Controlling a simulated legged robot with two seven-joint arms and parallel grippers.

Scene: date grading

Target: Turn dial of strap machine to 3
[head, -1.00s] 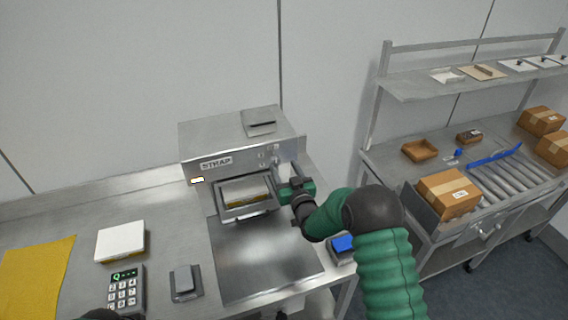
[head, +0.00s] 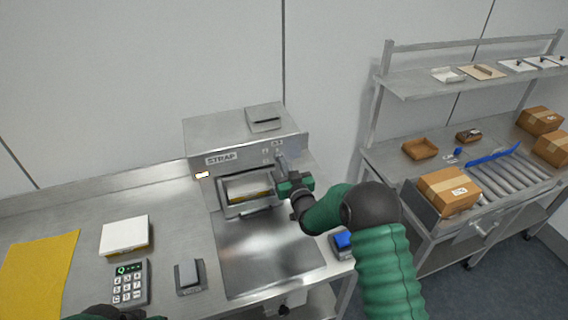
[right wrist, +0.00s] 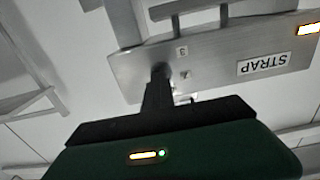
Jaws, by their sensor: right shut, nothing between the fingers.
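The strap machine (head: 240,138) is a metal box with a STRAP label on the bench. In the right wrist view its front panel (right wrist: 220,52) appears upside down, with a small plate marked 3 (right wrist: 181,51). My right gripper (head: 281,160) is shut and empty, with its fingertips at the right part of the front panel. In the right wrist view the gripper (right wrist: 160,72) reaches the panel close to the 3 plate. The dial is not clearly visible, and I cannot tell whether the fingers touch it. Only a little of my left gripper (head: 135,317) shows at the bottom edge.
A white box (head: 125,233), a keypad (head: 130,283), a grey switch (head: 189,274) and a yellow sheet (head: 38,270) are left of the machine. A blue-topped item (head: 343,240) lies at right. A shelf bench with cartons (head: 447,190) stands further right.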

